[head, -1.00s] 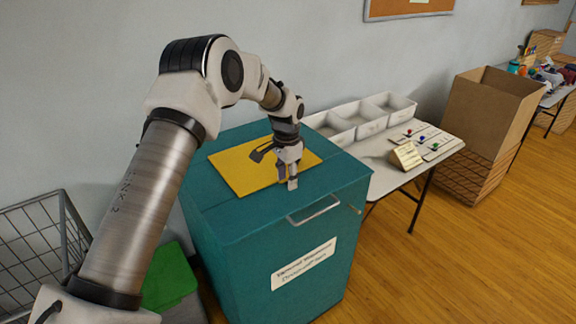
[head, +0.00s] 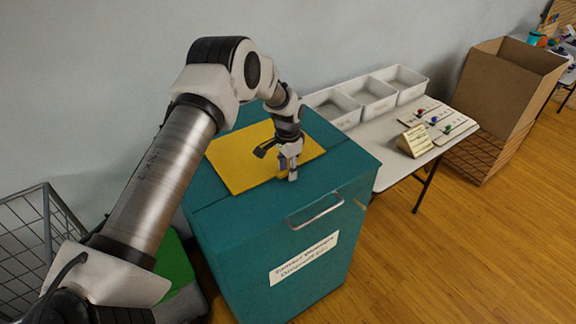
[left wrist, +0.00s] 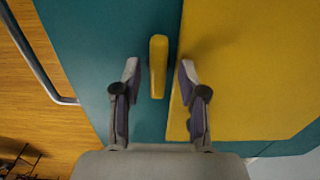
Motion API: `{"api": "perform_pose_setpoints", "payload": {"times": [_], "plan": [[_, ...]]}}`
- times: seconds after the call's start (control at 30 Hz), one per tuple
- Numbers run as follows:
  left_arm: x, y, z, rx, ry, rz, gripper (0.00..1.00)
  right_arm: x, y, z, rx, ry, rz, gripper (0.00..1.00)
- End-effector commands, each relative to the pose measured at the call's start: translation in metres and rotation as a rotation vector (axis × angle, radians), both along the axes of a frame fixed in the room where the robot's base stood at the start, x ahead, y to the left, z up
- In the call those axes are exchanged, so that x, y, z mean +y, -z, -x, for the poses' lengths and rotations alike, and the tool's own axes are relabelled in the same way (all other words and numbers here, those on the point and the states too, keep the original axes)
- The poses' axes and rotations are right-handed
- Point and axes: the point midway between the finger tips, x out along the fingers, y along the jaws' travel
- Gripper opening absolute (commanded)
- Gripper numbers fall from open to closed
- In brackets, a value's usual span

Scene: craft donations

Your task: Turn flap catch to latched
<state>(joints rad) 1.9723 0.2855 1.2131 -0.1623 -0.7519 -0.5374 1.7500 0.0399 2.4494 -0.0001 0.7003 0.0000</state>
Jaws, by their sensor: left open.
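The flap catch is a short yellow bar (left wrist: 158,66) on the teal top of the donation box (head: 345,160). In the left wrist view it lies beside the yellow flap (left wrist: 240,70), roughly parallel to the flap's near edge, with a thin teal strip between them. The flap also shows in the head view (head: 228,160), lying flat. My left gripper (head: 290,174) is low over the box top at the flap's edge. Its fingers are open, one on each side of the catch, with gaps showing. In the head view the gripper mostly hides the catch. My right gripper is out of view.
A metal handle (head: 315,213) and a label (head: 303,258) are on the box front. A table (head: 388,168) with white bins (head: 368,98) and a small sign (head: 415,141) stands to the right. A wire basket (head: 40,240) is at left.

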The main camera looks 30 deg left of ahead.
Motion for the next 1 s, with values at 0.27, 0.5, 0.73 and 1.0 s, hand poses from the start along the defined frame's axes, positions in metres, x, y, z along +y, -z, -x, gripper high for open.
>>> {"api": "perform_pose_setpoints", "payload": {"times": [0.27, 0.5, 0.73, 1.0], "plan": [[0.0, -0.001, 0.0, -0.001, 0.0, 0.0, 0.0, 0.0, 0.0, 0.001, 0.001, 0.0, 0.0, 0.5], [0.0, 0.0, 0.0, 0.0, 0.0, 0.0, 0.0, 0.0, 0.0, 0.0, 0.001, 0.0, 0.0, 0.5], [-0.001, 0.001, 0.0, 0.0, 0.019, 0.001, 0.0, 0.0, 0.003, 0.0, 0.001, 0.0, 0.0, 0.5], [-0.001, 0.003, 0.0, -0.001, 0.134, 0.002, 0.0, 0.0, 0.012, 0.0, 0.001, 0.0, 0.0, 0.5]]}}
